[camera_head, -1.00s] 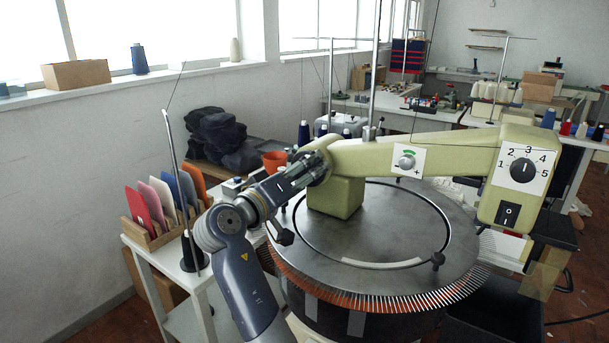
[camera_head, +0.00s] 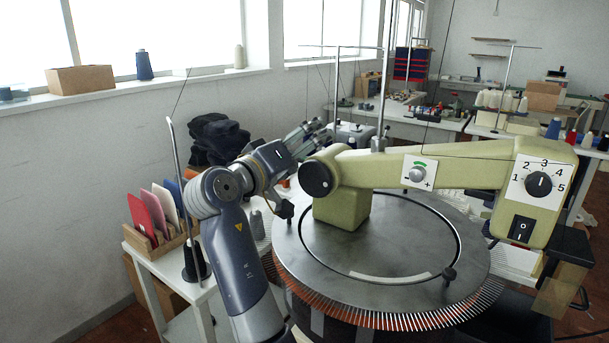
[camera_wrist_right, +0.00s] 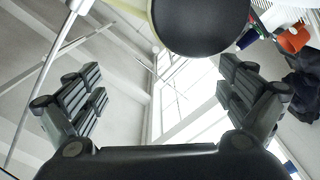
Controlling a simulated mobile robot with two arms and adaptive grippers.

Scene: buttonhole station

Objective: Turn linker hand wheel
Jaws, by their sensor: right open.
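The linker's black hand wheel (camera_head: 316,179) sits at the left end of the pale green machine arm (camera_head: 440,165), in full view. My right gripper (camera_head: 316,134) is just above and behind the wheel, its fingers spread and empty, apart from the wheel as far as I can see. In the right wrist view the gripper (camera_wrist_right: 160,85) shows its two fingers wide apart with nothing between them. The dark round face of the hand wheel (camera_wrist_right: 205,22) fills the top of that view, beyond the fingers. My left gripper is not in view.
The round metal dial plate (camera_head: 400,235) with its ring of points lies below the machine arm. A thin thread stand (camera_head: 181,170) and a wooden rack of coloured panels (camera_head: 160,240) stand left. An orange pot (camera_wrist_right: 293,38) shows in the wrist view.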

